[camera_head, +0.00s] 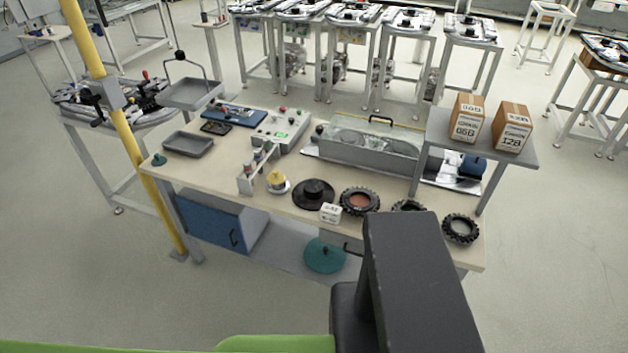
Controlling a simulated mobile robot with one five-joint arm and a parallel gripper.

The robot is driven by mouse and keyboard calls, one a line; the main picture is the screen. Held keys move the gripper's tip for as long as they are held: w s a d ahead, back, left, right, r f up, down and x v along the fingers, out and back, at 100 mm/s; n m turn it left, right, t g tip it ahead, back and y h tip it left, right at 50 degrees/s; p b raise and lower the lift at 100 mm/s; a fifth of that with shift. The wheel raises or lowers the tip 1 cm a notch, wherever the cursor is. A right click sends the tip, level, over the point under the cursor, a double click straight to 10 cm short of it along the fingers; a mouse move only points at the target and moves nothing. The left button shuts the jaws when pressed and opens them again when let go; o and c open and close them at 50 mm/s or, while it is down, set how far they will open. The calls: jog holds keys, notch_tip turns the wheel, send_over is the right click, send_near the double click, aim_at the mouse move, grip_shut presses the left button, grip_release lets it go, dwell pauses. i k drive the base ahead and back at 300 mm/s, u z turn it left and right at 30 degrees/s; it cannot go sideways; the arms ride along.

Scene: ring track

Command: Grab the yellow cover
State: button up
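A small yellow cover (276,178), cone-like in shape, sits upright on a pale round base on the workbench (222,181), near the middle of its front half. It stands between a small grey rack and a black round disc. My dark arm link fills the lower right foreground, well to the right of the yellow cover and nearer to me. My gripper's fingers do not show, so nothing is seen in its grasp. The arm hides part of the bench's front right side.
The grey rack (254,172) is close left of the cover; the black disc (314,192) is close right. Black-treaded wheels (359,201) and a white labelled cube (331,213) lie farther right. A yellow pole (119,122) rises at the left. Cartons (467,118) stand on a raised shelf.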

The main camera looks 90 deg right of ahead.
aim_at(275, 178)
jog(key=u, duration=0.1)
jog(key=k, duration=0.95)
jog(key=z, duration=0.9)
jog(key=i, duration=1.5)
jog(key=z, duration=0.05)
